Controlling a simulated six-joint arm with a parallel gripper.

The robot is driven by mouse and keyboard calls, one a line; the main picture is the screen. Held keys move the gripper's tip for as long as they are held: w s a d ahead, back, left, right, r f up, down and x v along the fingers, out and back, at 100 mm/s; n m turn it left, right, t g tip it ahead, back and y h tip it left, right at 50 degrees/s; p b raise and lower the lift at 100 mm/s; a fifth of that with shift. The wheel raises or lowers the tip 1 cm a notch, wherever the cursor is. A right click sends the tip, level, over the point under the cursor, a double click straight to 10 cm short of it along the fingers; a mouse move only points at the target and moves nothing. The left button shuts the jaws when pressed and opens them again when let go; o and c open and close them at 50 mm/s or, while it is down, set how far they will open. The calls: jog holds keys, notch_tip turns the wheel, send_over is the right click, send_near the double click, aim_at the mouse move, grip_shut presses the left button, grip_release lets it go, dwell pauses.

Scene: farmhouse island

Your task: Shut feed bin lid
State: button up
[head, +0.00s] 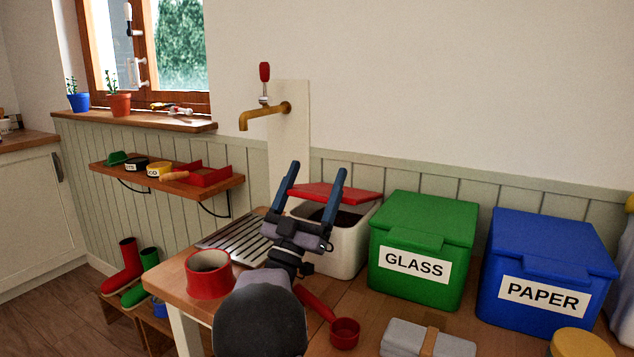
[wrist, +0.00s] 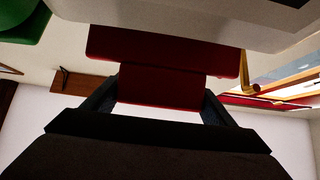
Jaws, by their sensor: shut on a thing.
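The feed bin (head: 345,252) is a white box on the wooden counter, with dark contents showing through its open top. Its red lid (head: 335,193) is raised at the back, tilted open. My gripper (head: 316,170) reaches over the front of the bin, its two blue fingers on either side of part of the lid. In the wrist view, the lid (wrist: 160,45) has a tab between the fingers of my gripper (wrist: 161,95), which is shut on it. The white bin (wrist: 200,12) shows above the lid there. My arm hides part of the bin's front left.
A green GLASS bin (head: 424,245) stands close to the right, then a blue PAPER bin (head: 545,270). A red pot (head: 208,274), a drain grille (head: 237,238) and a red scoop (head: 343,330) lie around my arm. A brass tap (head: 265,115) juts out behind.

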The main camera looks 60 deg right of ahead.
jog(key=shift+w+a+r, duration=0.1)
jog(key=shift+a+r, duration=0.05)
jog(key=shift+a, duration=0.1)
jog(key=o, duration=1.3)
jog(key=shift+o, duration=1)
jog(key=shift+a+r, duration=0.15)
jog(key=shift+a, duration=0.15)
jog(key=shift+d, duration=0.2)
notch_tip(320, 180, up, 10)
jog(key=p, duration=0.1)
jog(key=shift+p, duration=0.3)
